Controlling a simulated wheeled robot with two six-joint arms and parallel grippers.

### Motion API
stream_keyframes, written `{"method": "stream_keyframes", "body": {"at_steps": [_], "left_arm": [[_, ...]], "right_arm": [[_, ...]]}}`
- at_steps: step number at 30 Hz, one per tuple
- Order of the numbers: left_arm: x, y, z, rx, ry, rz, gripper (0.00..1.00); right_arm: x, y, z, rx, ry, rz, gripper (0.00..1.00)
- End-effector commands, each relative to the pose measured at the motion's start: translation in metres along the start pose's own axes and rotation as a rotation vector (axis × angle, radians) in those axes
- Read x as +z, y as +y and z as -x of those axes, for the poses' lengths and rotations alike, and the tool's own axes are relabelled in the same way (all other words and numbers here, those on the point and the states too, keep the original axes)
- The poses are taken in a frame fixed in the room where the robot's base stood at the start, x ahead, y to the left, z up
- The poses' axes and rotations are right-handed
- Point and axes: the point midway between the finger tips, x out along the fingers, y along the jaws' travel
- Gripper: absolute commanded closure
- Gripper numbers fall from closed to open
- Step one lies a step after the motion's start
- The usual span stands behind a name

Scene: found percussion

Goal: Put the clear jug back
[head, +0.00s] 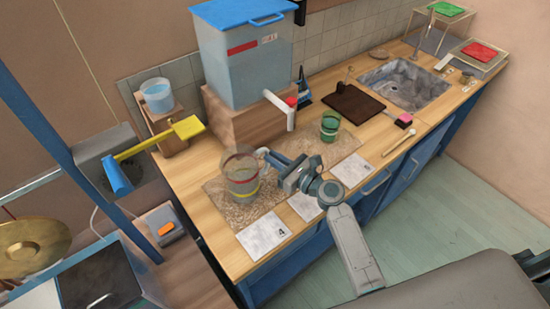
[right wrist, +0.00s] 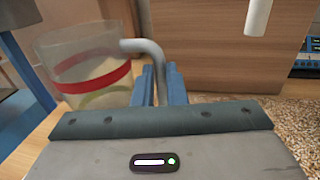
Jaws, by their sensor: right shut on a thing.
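The clear jug (head: 241,181) has a red band and a yellow-green band. It is at the left end of the speckled mat (head: 213,192) on the counter; I cannot tell whether its base touches the mat. My right gripper (head: 272,161) is shut on the jug's grey handle, on the jug's right side. In the right wrist view the handle runs between the fingers (right wrist: 158,88), and the jug (right wrist: 88,80) shows to their left. My left gripper is not in view.
A big blue-lidded tank (head: 240,65) stands on a wooden block (head: 245,122) behind the jug, its white spout (head: 278,103) reaching forward. A green cup (head: 329,126) stands to the right. Numbered cards (head: 264,236) lie along the front edge. A small water cup (head: 157,96) is at the left.

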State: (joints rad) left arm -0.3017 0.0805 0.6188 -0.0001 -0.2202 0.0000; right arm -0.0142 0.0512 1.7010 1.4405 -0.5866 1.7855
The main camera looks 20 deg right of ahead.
Motion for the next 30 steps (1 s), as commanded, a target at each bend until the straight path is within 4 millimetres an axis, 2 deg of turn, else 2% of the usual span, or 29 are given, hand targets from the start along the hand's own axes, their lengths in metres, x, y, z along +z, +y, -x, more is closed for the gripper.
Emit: {"method": "stream_keyframes", "body": {"at_steps": [5, 6, 9, 20, 23, 30], "left_arm": [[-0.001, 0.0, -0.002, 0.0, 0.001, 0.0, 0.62], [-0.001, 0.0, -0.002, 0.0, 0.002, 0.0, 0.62], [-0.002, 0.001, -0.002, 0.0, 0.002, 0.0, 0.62], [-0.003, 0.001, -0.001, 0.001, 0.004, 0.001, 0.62], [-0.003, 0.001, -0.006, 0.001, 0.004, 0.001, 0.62], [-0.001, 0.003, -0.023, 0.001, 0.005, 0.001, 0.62]], "right_arm": [[-0.002, 0.0, 0.0, 0.0, -0.001, 0.0, 1.0], [-0.002, 0.0, 0.0, 0.0, 0.0, 0.0, 0.85], [-0.002, 0.0, 0.0, 0.0, 0.0, 0.0, 0.67], [0.0, 0.0, 0.003, 0.0, 0.001, 0.0, 0.67], [-0.003, -0.001, 0.016, 0.0, 0.002, 0.002, 0.67], [-0.005, 0.0, 0.069, 0.002, 0.004, 0.003, 0.67]]}}
